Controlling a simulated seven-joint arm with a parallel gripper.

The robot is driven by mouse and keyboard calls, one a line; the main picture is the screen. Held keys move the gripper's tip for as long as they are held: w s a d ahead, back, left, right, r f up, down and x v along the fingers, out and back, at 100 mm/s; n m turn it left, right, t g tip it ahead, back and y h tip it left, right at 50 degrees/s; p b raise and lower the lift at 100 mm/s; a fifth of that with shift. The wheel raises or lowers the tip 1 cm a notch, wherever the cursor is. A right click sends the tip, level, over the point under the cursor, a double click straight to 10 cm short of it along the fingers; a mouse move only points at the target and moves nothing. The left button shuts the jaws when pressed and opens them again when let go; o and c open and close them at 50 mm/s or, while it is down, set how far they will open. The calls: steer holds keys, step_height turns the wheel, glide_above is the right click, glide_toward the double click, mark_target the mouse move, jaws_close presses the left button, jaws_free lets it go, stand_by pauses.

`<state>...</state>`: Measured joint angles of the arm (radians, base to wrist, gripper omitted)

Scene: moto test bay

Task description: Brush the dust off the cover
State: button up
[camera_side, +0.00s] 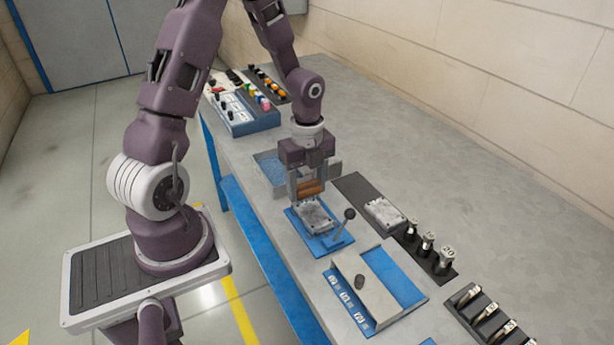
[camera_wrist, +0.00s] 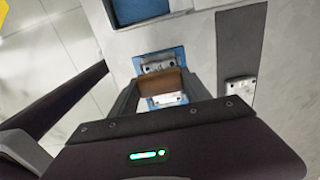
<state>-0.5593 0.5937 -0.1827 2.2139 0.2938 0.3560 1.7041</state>
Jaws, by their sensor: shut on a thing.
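My gripper (camera_side: 308,190) is shut on a brush with a brown wooden handle (camera_side: 311,187). The handle also shows between the fingers in the wrist view (camera_wrist: 162,83). The cover, a grey metal piece (camera_side: 317,216), lies on a blue fixture plate (camera_side: 330,241) just below the brush. In the wrist view the brush hides the middle of the cover (camera_wrist: 168,100). The bristles are hard to make out, so I cannot tell whether they touch the cover. Dust on the cover is too small to tell apart from its grey surface.
A lever with a dark ball knob (camera_side: 349,214) stands at the fixture's right side. A second metal part (camera_side: 384,213) lies on a dark mat to the right, near numbered weights (camera_side: 428,241). A blue tray (camera_side: 270,168) is behind the gripper. A blue-and-beige box (camera_side: 370,285) stands in front.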

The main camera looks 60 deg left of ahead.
mark_target(316, 215)
step_height(316, 215, down, 2)
steer(key=shift+f, duration=0.1)
steer(key=shift+d, duration=0.4)
steer(key=shift+c, duration=1.3)
steer(key=shift+d+f, duration=0.1)
steer(key=shift+d, duration=1.4)
steer(key=shift+f, duration=0.1)
steer(key=shift+a, duration=2)
steer(key=shift+w+d, duration=0.15)
steer(key=shift+d, duration=1.8)
steer(key=shift+a, duration=1.55)
steer(key=r, duration=0.2)
steer(key=shift+a+r, duration=0.3)
steer(key=shift+a, duration=0.05)
steer(key=shift+r, duration=2.9)
steer(key=shift+f, duration=0.1)
